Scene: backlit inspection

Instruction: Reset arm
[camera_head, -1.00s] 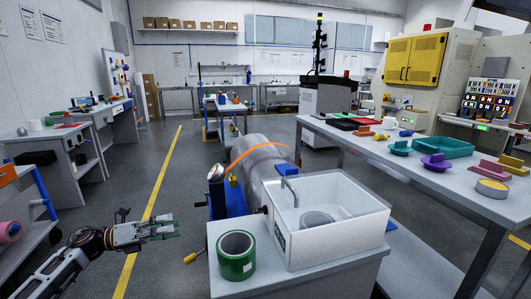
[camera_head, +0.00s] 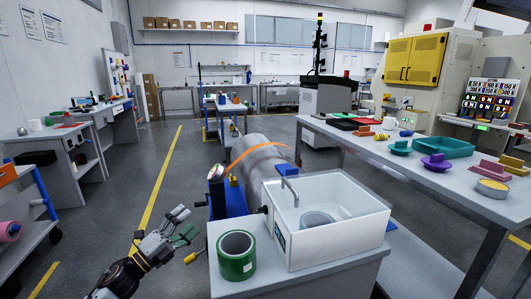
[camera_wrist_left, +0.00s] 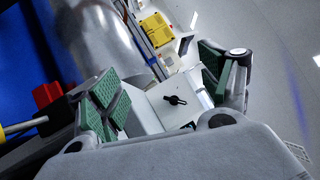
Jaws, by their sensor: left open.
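My left gripper (camera_head: 183,226) is in the lower left of the head view, just left of the grey cabinet (camera_head: 300,281). It is open and holds nothing. In the left wrist view its two green-padded fingers (camera_wrist_left: 162,88) stand apart, with a white boxy surface with a black latch (camera_wrist_left: 176,100) between and beyond them. My right gripper is not in the head view.
A green tape roll (camera_head: 237,262) and a white sink basin (camera_head: 330,240) stand on the cabinet. Behind is a large grey cylinder (camera_head: 262,158) with a blue part and gauge (camera_head: 216,173). A table (camera_head: 440,180) with colored parts is right.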

